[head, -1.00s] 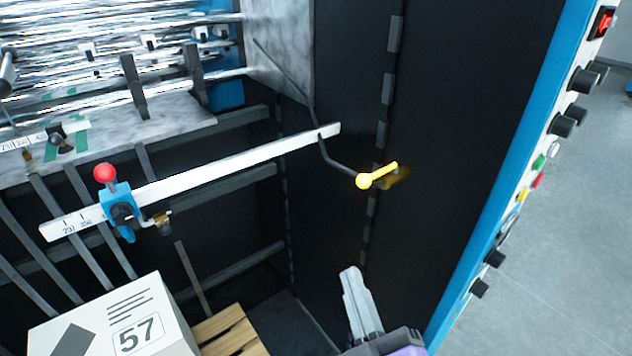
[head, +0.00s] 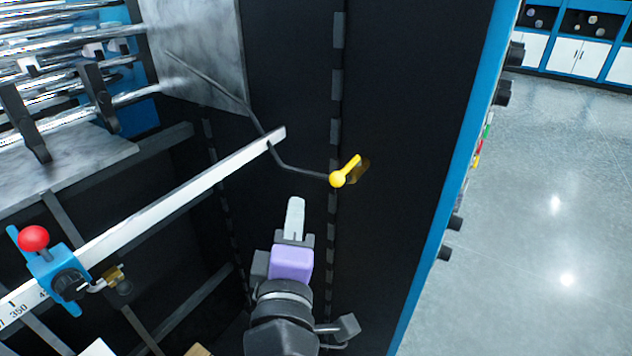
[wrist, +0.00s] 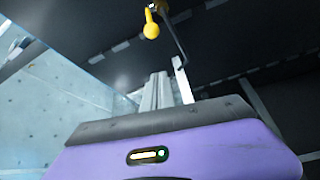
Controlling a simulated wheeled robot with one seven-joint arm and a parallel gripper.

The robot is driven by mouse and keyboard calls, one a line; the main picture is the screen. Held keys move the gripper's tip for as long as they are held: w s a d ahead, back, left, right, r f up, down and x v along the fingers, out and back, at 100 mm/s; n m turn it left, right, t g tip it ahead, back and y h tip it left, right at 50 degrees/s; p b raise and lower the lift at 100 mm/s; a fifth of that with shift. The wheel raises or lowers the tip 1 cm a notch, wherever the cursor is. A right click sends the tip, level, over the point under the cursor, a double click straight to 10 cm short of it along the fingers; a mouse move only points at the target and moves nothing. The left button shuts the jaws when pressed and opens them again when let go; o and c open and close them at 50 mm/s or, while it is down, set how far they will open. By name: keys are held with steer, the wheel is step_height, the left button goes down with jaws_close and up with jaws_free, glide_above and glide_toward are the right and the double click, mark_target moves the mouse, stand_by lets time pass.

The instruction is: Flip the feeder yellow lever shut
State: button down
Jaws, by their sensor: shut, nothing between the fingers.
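The yellow lever (head: 344,172) is a short handle with a round knob, mounted on the dark panel of the feeder. Its handle points up and to the right in the head view. A bent dark rod runs from it to the upper left. In the wrist view the lever (wrist: 151,24) shows near the top, beyond the fingers. My gripper (head: 296,202) is shut and empty, with its grey fingers pointing up. In the head view it appears below and left of the lever, apart from it. The fingers also show in the wrist view (wrist: 158,84).
A white ruled bar (head: 170,205) crosses to the left of my gripper. It carries a blue clamp (head: 50,272) with a red knob (head: 34,238). Metal rollers (head: 45,75) lie at the upper left. Open floor (head: 540,210) lies right of the blue machine edge.

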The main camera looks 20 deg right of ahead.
mark_target(347, 169)
steer(key=f+p+x, duration=0.1)
steer(key=p+x, duration=0.2)
steer(key=x, duration=0.7)
steer(key=shift+s+d+p, duration=0.3)
steer(key=shift+s+d, duration=1)
steer(key=shift+d, duration=0.2)
steer(key=shift+s+r, duration=0.1)
